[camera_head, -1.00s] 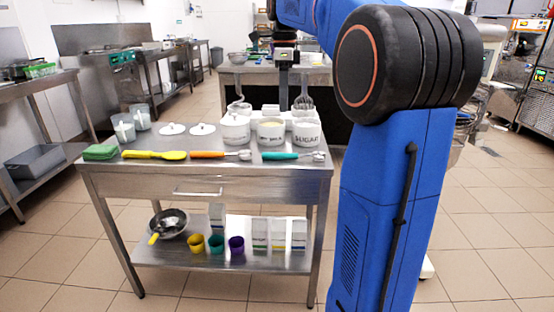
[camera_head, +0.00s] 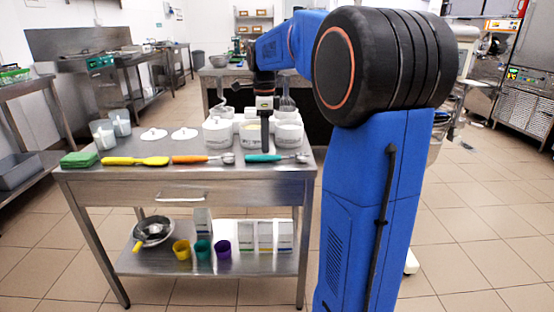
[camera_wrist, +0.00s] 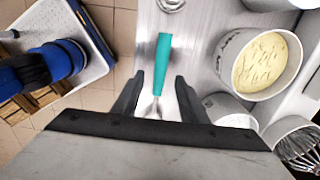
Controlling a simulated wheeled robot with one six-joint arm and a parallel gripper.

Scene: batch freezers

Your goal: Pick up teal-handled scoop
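The teal-handled scoop lies on the steel table, its teal handle (camera_head: 268,158) left and metal bowl (camera_head: 300,158) right in the head view. In the wrist view the teal handle (camera_wrist: 163,60) runs down the picture between my two fingers. Its metal end is partly hidden below, behind the gripper body. My gripper (camera_wrist: 160,76) is open, with one finger on each side of the handle and visible gaps; I cannot tell its height above the table. In the head view my gripper (camera_head: 265,145) points down just behind the teal handle.
The orange-handled scoop (camera_head: 199,159) and yellow spatula (camera_head: 135,161) lie to the left. White tubs (camera_head: 218,134) stand close behind the scoop. A tub with pale yellow contents (camera_wrist: 262,62) and a whisk (camera_wrist: 302,150) are right of my gripper. The table's front edge is near.

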